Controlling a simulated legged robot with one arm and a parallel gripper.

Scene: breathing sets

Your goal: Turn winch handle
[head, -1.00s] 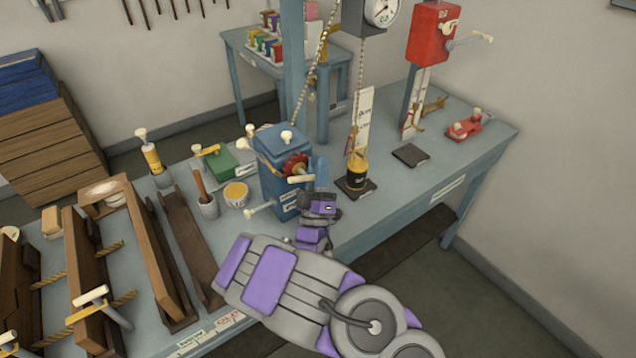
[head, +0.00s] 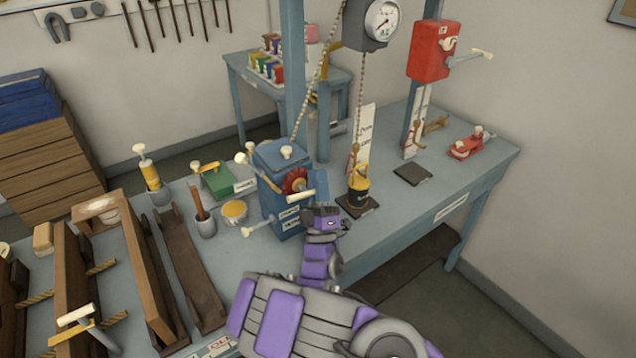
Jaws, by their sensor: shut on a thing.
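The winch is a blue box (head: 282,212) on the bench with a red toothed wheel (head: 295,181) on its front right side. A cream-coloured winch handle (head: 300,197) sticks out just below the wheel. My purple and grey gripper (head: 316,209) is at this handle, shut on it; the fingertips are small and partly hidden by my own wrist. A rope runs up from the winch, and another hangs below the grey dial gauge (head: 384,20) to a black and yellow weight (head: 358,192) at a dark pad.
A cream-tipped lever (head: 258,230) sticks out at the winch's lower left. Wooden frames fill the left bench.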

